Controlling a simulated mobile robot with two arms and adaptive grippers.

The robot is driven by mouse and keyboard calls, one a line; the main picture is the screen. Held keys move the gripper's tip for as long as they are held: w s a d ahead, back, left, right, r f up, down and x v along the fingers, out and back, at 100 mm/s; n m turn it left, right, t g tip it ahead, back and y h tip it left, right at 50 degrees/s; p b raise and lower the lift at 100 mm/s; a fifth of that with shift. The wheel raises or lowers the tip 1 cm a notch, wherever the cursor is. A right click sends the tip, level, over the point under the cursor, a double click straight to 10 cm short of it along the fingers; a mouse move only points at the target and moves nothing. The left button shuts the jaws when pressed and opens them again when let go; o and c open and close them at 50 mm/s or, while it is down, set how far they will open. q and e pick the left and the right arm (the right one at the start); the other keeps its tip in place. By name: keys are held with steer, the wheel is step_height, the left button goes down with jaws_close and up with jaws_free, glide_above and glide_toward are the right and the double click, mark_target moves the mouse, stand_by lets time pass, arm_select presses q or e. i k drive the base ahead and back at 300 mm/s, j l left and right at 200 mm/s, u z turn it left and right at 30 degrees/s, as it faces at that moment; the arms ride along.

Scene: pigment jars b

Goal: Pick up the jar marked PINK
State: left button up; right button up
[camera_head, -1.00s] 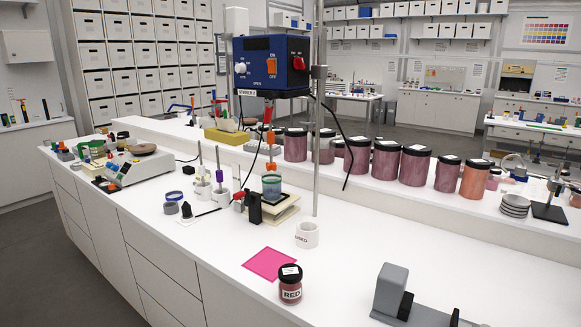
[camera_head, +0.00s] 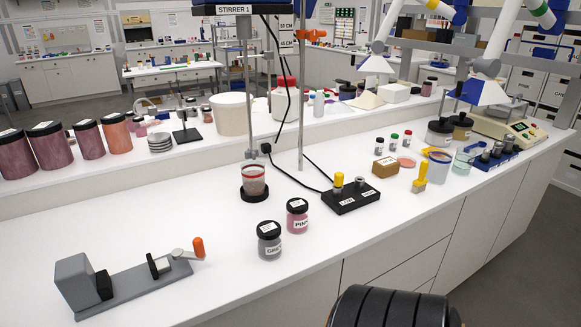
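The jar marked PINK (camera_head: 297,217) stands upright on the white bench, near its front edge. It has a black lid with a white label on top and pink contents; the label on its side reads "PIN", with the rest turned out of view. A grey jar (camera_head: 269,241) with a black lid stands close in front of it to the left, its label seeming to begin "GRE". Neither gripper shows in the head view. A black ribbed part, probably of my own arm, shows at the bottom edge, right of the jars.
A stirrer beaker (camera_head: 254,180) on a black base stands behind the jars. A black two-knob box (camera_head: 351,198) with a cable is to their right. A grey clamp device (camera_head: 130,282) with an orange handle lies at front left. The bench between clamp and jars is clear.

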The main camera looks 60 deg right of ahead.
mark_target(297, 208)
steer(key=z, duration=2)
